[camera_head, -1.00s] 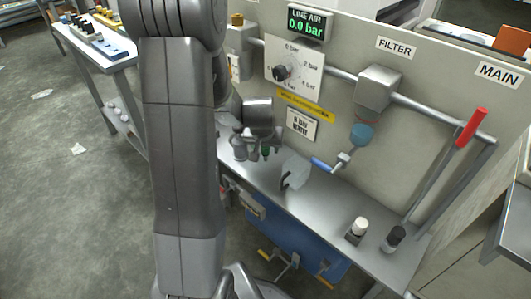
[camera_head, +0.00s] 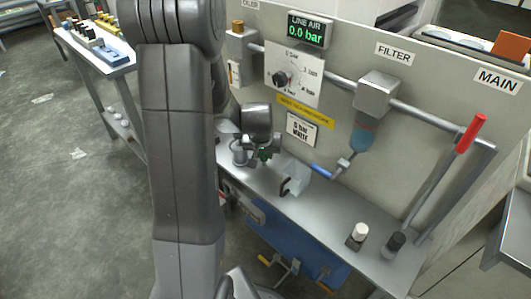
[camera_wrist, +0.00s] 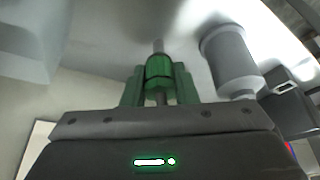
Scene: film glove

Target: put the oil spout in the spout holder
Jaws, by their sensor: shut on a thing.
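In the wrist view my gripper (camera_wrist: 158,82) is shut on a small green-bodied piece with a grey tip, which looks like the oil spout (camera_wrist: 158,65). The tip points away from the wrist. In the head view my gripper (camera_head: 264,153) is low over the bench, close to the back panel, and the piece is too small there to make out well. A grey cylinder (camera_wrist: 230,62) stands to the right of the spout in the wrist view, apart from it. I cannot tell whether it is the spout holder, and no holder is clearly identifiable.
White-capped (camera_head: 358,235) and black-capped (camera_head: 394,243) pieces stand at the bench's right end.

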